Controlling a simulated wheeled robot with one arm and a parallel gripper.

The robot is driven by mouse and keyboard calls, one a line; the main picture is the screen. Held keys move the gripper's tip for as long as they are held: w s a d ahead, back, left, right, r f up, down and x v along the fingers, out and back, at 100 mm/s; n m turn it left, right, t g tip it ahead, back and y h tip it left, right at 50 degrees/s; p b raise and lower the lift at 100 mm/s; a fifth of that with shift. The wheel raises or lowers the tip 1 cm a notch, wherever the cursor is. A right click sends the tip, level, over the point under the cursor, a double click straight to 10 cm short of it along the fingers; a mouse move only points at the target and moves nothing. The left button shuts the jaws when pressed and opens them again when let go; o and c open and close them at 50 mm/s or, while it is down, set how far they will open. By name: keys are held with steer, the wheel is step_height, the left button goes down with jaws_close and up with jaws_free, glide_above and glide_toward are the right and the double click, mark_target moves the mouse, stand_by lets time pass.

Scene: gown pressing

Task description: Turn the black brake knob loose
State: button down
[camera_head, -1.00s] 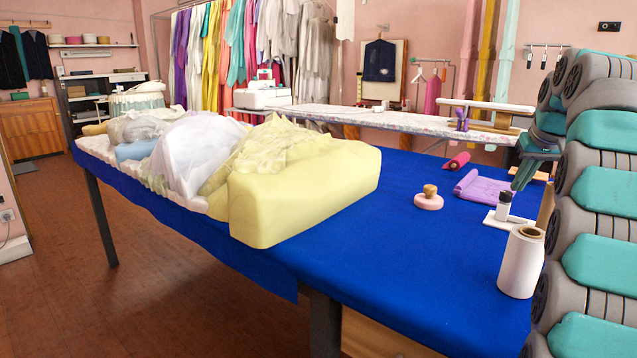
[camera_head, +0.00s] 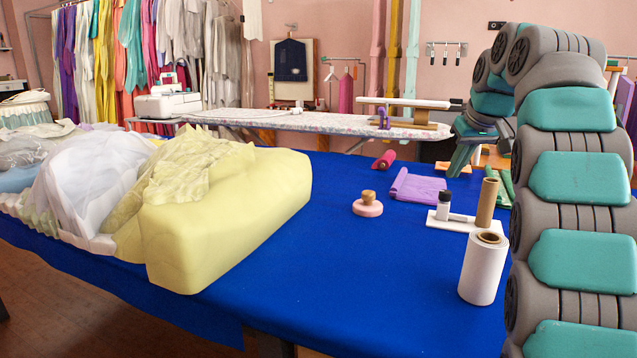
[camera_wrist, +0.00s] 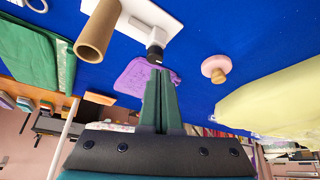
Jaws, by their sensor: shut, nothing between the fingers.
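A small white post with a black top (camera_head: 444,198) stands on a white plate (camera_head: 466,222) on the blue table. I cannot tell for sure whether this black part is the brake knob. In the wrist view the black part (camera_wrist: 155,47) shows just beyond my fingertips, at the edge of the white plate (camera_wrist: 150,14). My gripper (camera_head: 456,168) has dark green fingers and hangs beyond the plate in the head view. In the wrist view my gripper (camera_wrist: 161,72) has its fingers together with nothing between them. Contact with the black part does not show.
A brown tube (camera_head: 486,202) stands upright by the plate, with a white roll (camera_head: 482,272) in front. A purple cloth (camera_head: 417,188), a pink disc with a wooden knob (camera_head: 367,207) and a red roll (camera_head: 384,160) lie nearby. A yellow block (camera_head: 235,215) fills the left.

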mark_target(449, 202)
steer(key=shift+d+f+b, duration=0.1)
steer(key=shift+f+b, duration=1.75)
steer(key=shift+f, duration=0.95)
steer(key=shift+w+p, duration=0.3)
steer(key=shift+d, duration=0.45)
steer(key=shift+w+d+p, duration=0.1)
steer(key=shift+d+p, duration=0.05)
steer(key=shift+p, duration=0.15)
steer(key=shift+s+d, duration=0.1)
steer(key=shift+s, duration=0.3)
steer(key=shift+r+p, duration=1.25)
steer(key=shift+r, duration=1.7)
